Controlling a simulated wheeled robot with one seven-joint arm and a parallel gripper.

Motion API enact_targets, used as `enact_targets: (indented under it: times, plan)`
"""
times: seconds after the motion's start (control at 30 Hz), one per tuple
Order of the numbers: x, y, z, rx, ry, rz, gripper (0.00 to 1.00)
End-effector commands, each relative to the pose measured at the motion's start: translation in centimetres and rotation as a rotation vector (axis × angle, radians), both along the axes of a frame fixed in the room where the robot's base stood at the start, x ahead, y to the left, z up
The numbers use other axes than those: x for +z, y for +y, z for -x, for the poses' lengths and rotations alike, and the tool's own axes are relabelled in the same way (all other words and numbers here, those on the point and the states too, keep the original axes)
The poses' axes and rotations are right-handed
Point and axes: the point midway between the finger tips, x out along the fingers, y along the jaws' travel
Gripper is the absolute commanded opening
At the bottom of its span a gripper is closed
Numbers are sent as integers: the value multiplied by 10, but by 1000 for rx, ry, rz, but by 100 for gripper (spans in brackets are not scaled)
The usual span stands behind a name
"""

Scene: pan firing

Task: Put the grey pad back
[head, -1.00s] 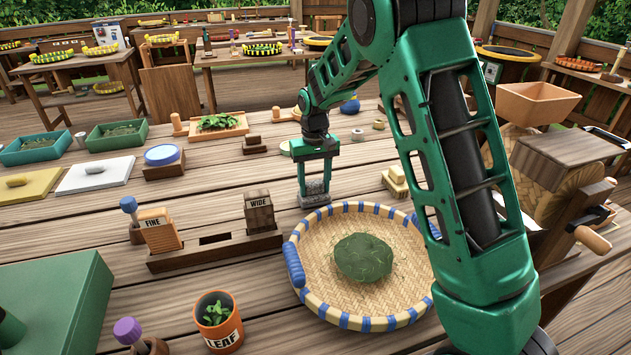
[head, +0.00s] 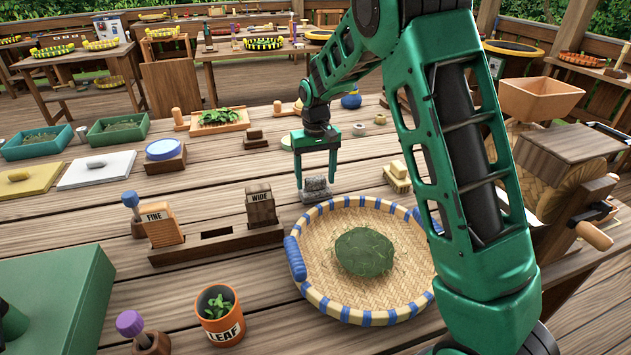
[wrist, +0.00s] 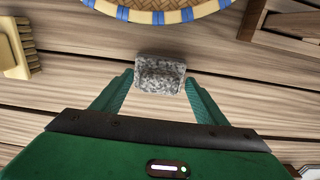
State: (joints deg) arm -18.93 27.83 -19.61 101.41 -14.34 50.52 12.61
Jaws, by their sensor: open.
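The grey pad (head: 316,189) is a small speckled block lying on the wooden table, just behind the woven basket. It also shows in the wrist view (wrist: 160,76). My gripper (head: 316,182) is above and around the pad, its jaws spread wide. In the wrist view, the two green fingertips (wrist: 160,84) are on either side of the pad's near edge, with small gaps. The pad appears to rest on the table, free of the fingers.
The round basket (head: 319,308) with a green clump (head: 363,252) stands just in front of the pad. A brush (head: 397,176) lies to the right. A wooden rack (head: 205,250) with FINE and WIDE blocks is at the left. Bare planks lie left of the pad.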

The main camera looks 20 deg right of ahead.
Motion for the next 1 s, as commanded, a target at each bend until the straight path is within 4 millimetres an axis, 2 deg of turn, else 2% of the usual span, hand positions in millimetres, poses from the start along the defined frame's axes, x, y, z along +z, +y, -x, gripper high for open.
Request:
enact_targets:
  times: [0.2, 0.43, 0.6, 0.83, 0.93, 1.0]
  plan:
    - [44, -9, -1, -2, -4, 0, 67]
    - [81, -10, -1, -2, -2, 0, 67]
    - [94, -10, 0, -2, 0, 0, 67]
    - [97, -11, 1, -4, 0, 0, 67]
    - [103, -21, 10, -23, -2, -2, 67]
    - [110, -37, 25, -54, -4, -5, 67]
